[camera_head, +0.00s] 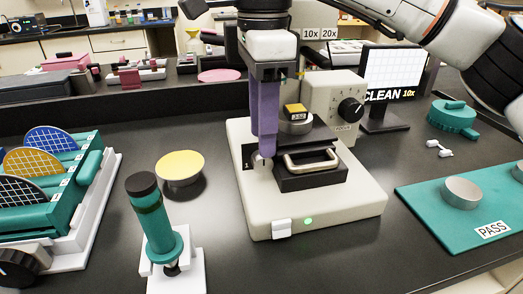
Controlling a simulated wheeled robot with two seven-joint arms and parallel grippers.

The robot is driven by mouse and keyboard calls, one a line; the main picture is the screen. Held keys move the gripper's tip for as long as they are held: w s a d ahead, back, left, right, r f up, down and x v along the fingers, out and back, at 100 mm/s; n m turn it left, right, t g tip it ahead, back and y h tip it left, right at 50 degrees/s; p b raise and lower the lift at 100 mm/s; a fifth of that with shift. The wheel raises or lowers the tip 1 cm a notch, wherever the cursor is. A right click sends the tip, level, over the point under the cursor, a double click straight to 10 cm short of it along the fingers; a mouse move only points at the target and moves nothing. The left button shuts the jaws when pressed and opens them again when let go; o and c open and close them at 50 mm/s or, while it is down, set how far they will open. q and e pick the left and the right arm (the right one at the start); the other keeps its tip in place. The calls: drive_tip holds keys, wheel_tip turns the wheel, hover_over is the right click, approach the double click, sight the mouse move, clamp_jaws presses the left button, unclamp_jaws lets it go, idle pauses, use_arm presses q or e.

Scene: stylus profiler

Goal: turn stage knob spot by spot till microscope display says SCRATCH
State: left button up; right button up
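The microscope display (388,75) stands behind the instrument at right and reads "CLEAN 10x". The pale stage knob (261,163) is small, at the left side of the dark stage (314,180), and partly hidden. My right gripper (263,152) points down from above with purple fingers, its tips at the knob. The fingers line up in this view, so their gap and any grip on the knob are hidden. A yellow-topped piece marked with small text (295,111) sits on a round grey mount behind the fingers. My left gripper is not in view.
The profiler base (255,215) has a lit green dot. A black focus knob (350,109) faces front. A teal wafer rack (60,215), yellow disc (180,165) and teal-handled tool (158,225) stand left. A PASS mat (455,228) with grey pucks lies right.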

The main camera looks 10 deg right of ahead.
sight(262, 162)
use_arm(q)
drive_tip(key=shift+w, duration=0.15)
use_arm(e)
drive_tip(key=shift+f, duration=2.25)
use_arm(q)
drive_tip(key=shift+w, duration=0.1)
use_arm(e)
drive_tip(key=shift+c, duration=0.4)
